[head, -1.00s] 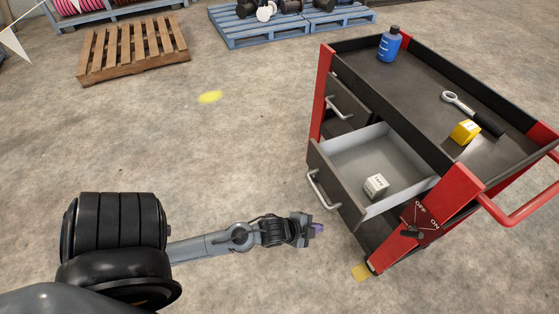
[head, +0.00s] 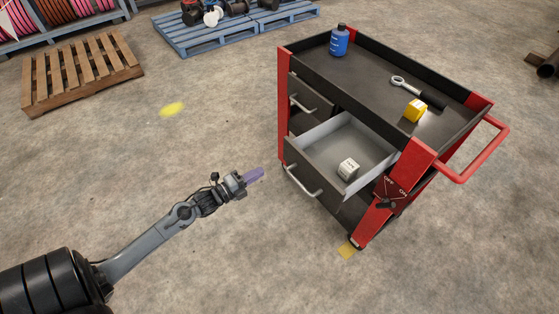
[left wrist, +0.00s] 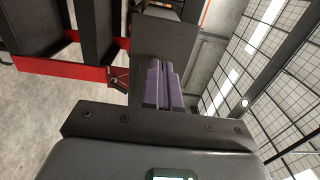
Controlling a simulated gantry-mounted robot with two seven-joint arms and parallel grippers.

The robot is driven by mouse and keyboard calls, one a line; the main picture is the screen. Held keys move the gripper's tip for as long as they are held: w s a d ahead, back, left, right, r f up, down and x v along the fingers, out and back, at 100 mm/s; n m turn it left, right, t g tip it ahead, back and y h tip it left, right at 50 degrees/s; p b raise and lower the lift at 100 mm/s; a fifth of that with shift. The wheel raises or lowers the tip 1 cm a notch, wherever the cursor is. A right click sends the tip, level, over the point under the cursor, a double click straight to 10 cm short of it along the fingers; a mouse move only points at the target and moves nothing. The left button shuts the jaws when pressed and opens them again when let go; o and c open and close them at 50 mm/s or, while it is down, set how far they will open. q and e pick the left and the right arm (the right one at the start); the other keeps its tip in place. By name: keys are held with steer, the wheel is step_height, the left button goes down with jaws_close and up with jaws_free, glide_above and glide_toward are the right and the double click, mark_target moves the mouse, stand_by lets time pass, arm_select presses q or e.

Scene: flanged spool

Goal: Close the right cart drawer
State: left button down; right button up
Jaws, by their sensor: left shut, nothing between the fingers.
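The right cart drawer (head: 343,140) is pulled out of the red and black cart (head: 430,165). My right gripper is not in view.
A blue bottle (head: 339,41), a wrench (head: 400,82) and a yellow box (head: 415,110) are on the cart top. A wooden pallet (head: 85,72) and blue pallets (head: 200,38) stand behind. The floor around my arm is clear.

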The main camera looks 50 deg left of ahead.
mark_target(288, 156)
arm_select(q)
steer(key=w, duration=0.3)
steer(key=w+d+b, duration=0.1)
steer(key=w, duration=0.3)
steer(key=w+b, duration=0.1)
steer(key=w, duration=0.2)
steer(key=shift+w+d, duration=0.25)
